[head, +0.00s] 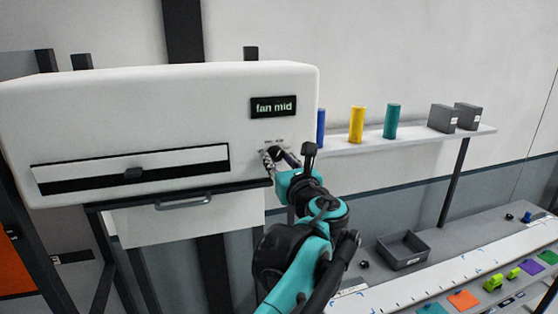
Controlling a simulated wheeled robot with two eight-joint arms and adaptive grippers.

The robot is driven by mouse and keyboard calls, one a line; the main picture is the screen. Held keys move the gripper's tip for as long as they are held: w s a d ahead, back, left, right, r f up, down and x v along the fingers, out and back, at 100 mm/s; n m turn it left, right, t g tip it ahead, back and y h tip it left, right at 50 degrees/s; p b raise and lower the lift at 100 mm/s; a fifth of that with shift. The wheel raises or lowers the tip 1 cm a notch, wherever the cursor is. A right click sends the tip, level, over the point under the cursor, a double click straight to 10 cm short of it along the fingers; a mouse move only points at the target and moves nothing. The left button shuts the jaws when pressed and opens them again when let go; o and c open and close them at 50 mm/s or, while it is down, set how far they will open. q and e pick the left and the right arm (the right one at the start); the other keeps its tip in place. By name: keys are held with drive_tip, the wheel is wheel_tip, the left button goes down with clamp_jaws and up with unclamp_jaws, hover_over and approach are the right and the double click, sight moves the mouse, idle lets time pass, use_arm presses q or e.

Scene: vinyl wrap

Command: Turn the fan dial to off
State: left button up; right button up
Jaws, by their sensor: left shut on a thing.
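The white machine (150,100) fills the left of the head view. Its small black display (273,107) reads "fan mid". My left gripper (278,156) is at the lower right of the machine's front, below the display, with its fingers closed around the fan dial. The dial itself is mostly hidden by the fingers and its pointer cannot be made out. My left arm reaches up to it from the bottom of the view. My right gripper is not in view.
A wall shelf (480,132) to the right holds blue, yellow (356,125) and teal (391,121) rolls and two grey boxes (442,118). Below lies a bench with an open grey tray (403,250) and a white ruled strip (450,268). A drawer handle (183,203) sits under the machine.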

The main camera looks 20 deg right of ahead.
use_arm(q)
drive_tip(key=n, duration=0.4)
drive_tip(key=shift+n, duration=0.4)
drive_tip(key=n, duration=0.5)
drive_tip(key=shift+d, duration=0.1)
drive_tip(key=n, duration=0.5)
drive_tip(key=shift+r, duration=0.1)
drive_tip(key=n, duration=0.4)
drive_tip(key=shift+n, duration=0.4)
drive_tip(key=o, duration=1.2)
drive_tip(key=shift+c, duration=0.2)
